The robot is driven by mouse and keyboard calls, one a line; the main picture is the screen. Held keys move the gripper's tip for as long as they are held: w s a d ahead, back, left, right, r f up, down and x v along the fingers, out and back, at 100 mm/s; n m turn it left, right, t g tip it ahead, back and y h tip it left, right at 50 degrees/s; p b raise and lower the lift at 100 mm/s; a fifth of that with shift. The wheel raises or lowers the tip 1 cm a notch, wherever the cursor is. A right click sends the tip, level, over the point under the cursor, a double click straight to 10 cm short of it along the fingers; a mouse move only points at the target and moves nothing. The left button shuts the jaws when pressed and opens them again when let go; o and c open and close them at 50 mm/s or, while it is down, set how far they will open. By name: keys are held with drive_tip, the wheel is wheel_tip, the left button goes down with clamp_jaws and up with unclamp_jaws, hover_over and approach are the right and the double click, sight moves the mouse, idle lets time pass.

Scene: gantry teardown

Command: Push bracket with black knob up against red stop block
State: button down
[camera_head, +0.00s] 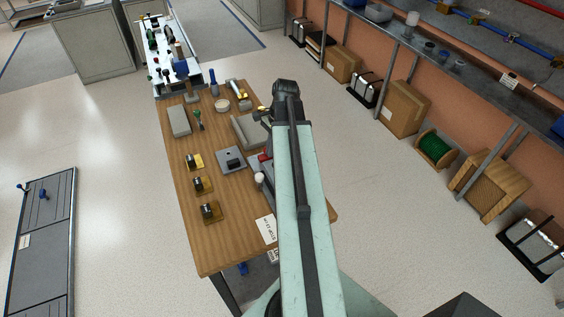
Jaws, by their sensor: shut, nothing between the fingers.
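A grey square bracket (231,160) with a small dark knob on top lies flat near the middle of the wooden table. A small red piece (265,157), apparently the red stop block, shows to its right, partly hidden by my arm. A gap of wood appears to lie between the two. My pale green arm reaches up across the table's right side. The dark end with my gripper (264,114) is above the table's far right part, beyond the bracket and apart from it. The fingers are small and hard to make out.
A grey block (179,121), a pale round dish (222,105) and a long grey piece (247,131) lie farther back. A white-topped post (260,179) and a paper label (266,229) are nearer. Bare wood (237,205) lies front centre.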

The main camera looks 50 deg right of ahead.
sight(268, 164)
drive_tip(key=s+d+r+m+t, duration=0.1)
drive_tip(key=s+d+m, duration=0.55)
drive_tip(key=d, duration=0.35)
drive_tip(key=b+x, duration=0.6)
drive_tip(key=s+b+x, duration=0.1)
drive_tip(key=b+x, duration=0.2)
drive_tip(key=shift+w+a+f, duration=0.15)
drive_tip(key=shift+a+f, duration=0.05)
drive_tip(key=shift+f, duration=0.25)
drive_tip(key=shift+w+a+f+b, duration=0.3)
drive_tip(key=shift+f+b, duration=0.2)
drive_tip(key=shift+b, duration=0.15)
drive_tip(key=shift+w+a+r+p, duration=0.25)
drive_tip(key=shift+w+a, duration=0.15)
drive_tip(key=shift+a, duration=0.1)
drive_tip(key=shift+w+a+r+p, duration=0.25)
drive_tip(key=shift+w+a, duration=0.15)
drive_tip(key=shift+a, duration=0.1)
drive_tip(key=shift+w+a, duration=0.35)
drive_tip(key=shift+a, duration=0.05)
drive_tip(key=shift+w+a, duration=0.55)
drive_tip(key=shift+a, duration=0.1)
